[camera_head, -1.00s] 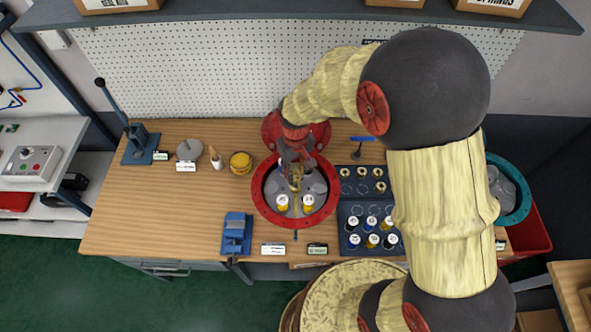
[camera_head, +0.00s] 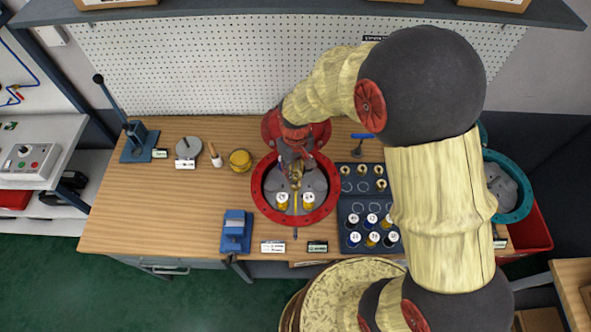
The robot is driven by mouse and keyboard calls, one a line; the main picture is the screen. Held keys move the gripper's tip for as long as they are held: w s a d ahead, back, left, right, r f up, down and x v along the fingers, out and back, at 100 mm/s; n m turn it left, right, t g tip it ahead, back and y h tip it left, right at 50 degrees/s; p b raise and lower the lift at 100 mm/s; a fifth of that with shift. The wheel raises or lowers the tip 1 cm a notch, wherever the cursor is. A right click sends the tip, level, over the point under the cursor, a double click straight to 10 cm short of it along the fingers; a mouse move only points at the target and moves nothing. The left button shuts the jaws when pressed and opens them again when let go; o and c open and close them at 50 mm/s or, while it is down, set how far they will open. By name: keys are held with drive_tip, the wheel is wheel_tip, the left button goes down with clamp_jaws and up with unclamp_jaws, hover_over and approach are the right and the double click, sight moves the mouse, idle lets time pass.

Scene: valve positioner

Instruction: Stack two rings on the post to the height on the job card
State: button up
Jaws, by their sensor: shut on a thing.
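My gripper (camera_head: 294,178) is low inside the open red-rimmed round housing (camera_head: 329,204), shut on what looks like a small brass-coloured piece (camera_head: 295,187). My fingers hide most of that piece. Two yellow pieces with white numbered tops, a left one (camera_head: 282,201) and a right one (camera_head: 308,201), stand in the housing just in front of my gripper. I cannot make out a post in the housing. The blue-black tray (camera_head: 345,207) to the right holds several brass rings (camera_head: 362,170) at the back and several white-topped numbered pieces (camera_head: 371,219) in front. A white card (camera_head: 273,246) lies in front of the housing; its text is unreadable.
A blue fixture (camera_head: 236,232) stands left of the housing. Yellow discs (camera_head: 240,160), a grey disc (camera_head: 188,148) and a lever press (camera_head: 138,142) are further left. A teal round housing (camera_head: 517,210) is at right. The left front bench (camera_head: 150,220) is clear.

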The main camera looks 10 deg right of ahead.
sight(295, 176)
drive_tip(key=shift+f+b, duration=1.05)
drive_tip(key=shift+f, duration=0.65)
drive_tip(key=o, duration=1.2)
drive_tip(key=shift+o, duration=0.2)
wheel_tip(295, 176, up, 12)
